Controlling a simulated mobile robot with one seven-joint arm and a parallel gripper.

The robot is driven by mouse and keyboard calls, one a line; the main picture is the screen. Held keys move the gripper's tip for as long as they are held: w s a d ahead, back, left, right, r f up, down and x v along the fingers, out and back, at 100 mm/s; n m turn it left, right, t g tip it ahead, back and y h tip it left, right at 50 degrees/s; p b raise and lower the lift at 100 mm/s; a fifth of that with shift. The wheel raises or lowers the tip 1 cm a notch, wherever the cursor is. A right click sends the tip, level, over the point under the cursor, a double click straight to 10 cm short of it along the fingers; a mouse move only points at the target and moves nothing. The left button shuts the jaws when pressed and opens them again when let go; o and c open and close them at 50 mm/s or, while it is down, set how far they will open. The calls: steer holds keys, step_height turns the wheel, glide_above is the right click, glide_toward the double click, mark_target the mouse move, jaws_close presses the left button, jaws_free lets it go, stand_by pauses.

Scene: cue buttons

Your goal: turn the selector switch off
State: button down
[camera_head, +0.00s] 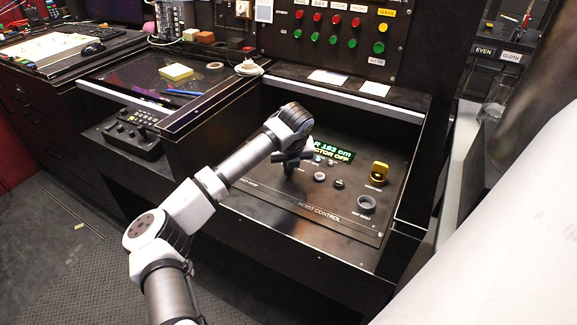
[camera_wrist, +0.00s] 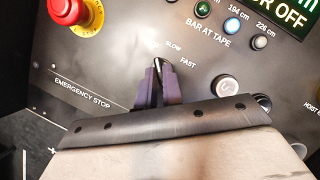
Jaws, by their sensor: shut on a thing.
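The selector switch (camera_wrist: 157,64) is mostly hidden between my fingers in the wrist view; a dark, narrow piece of it shows between the fingertips. SLOW and FAST labels are printed to its upper right, and a third label at its upper left is too faint to read. My gripper (camera_wrist: 159,82) is shut on the switch, close to the panel. In the head view my gripper (camera_head: 293,160) is over the left part of the hoist control panel (camera_head: 290,196), and the switch is hidden there. The panel's display (camera_head: 332,148) ends in "CTOR OFF" on its lower line.
A red emergency stop button (camera_wrist: 75,14) with a yellow base is left of my gripper. A round button (camera_wrist: 225,88) is close on the right. A yellow control (camera_head: 379,173) and a grey ring (camera_head: 366,204) stand farther right.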

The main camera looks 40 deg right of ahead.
steer(key=shift+n, duration=0.6)
steer(key=shift+y, duration=0.3)
steer(key=c, duration=1.5)
jaws_free()
steer(key=shift+c, duration=0.2)
steer(key=b+v, duration=0.1)
steer(key=v, duration=1.3)
steer(key=shift+s+b, duration=0.25)
steer(key=shift+b, duration=0.15)
steer(key=shift+f, duration=0.15)
